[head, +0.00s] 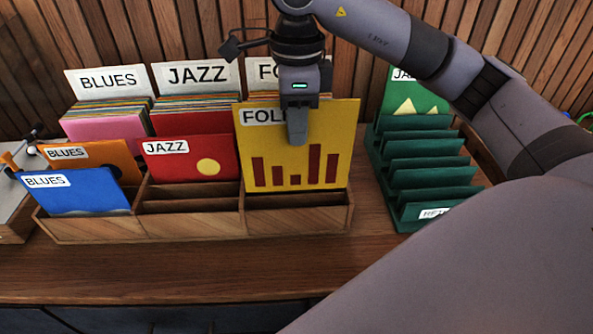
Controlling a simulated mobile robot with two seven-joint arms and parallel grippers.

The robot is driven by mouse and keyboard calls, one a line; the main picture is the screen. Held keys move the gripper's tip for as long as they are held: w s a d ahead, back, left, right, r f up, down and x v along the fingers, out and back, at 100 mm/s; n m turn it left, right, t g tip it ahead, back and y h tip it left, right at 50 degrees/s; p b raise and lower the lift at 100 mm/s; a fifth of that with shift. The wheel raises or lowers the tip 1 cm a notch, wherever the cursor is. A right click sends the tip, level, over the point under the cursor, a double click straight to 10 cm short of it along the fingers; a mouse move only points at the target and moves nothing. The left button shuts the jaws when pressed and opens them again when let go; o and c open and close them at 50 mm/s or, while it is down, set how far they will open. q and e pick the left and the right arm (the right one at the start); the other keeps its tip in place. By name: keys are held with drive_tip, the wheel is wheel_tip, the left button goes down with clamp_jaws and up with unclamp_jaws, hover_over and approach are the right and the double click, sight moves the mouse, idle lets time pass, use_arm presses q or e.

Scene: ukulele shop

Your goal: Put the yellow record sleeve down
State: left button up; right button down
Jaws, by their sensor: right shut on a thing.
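The yellow record sleeve (260,147), marked FOLK in part and printed with red bars, is upright at the right compartment of the wooden record bin (190,222). My right gripper (297,138) comes down from above and is shut on the sleeve's top edge; one finger shows in front of its face. The sleeve's lower edge is at the compartment, behind the bin's low front slats; I cannot tell whether it touches the bottom. My left gripper is not in view.
The left compartment holds a blue sleeve (75,192) and an orange one (100,156) marked BLUES. The middle holds a red JAZZ sleeve (192,158). A green slotted rack (425,170) with a green sleeve (412,98) stands close on the right. The table front (180,275) is clear.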

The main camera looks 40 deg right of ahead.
hover_over(297, 189)
wheel_tip(297, 189, down, 9)
drive_tip(key=shift+w+r+p, duration=0.1)
drive_tip(key=shift+r+p, duration=0.05)
drive_tip(key=shift+p, duration=0.15)
drive_tip(key=shift+f+b, duration=0.65)
drive_tip(key=shift+b, duration=0.05)
drive_tip(key=c, duration=1.2)
unclamp_jaws()
drive_tip(key=shift+r, duration=0.1)
drive_tip(key=shift+r+p, duration=0.5)
drive_tip(key=shift+p, duration=0.1)
drive_tip(key=shift+r, duration=6.1)
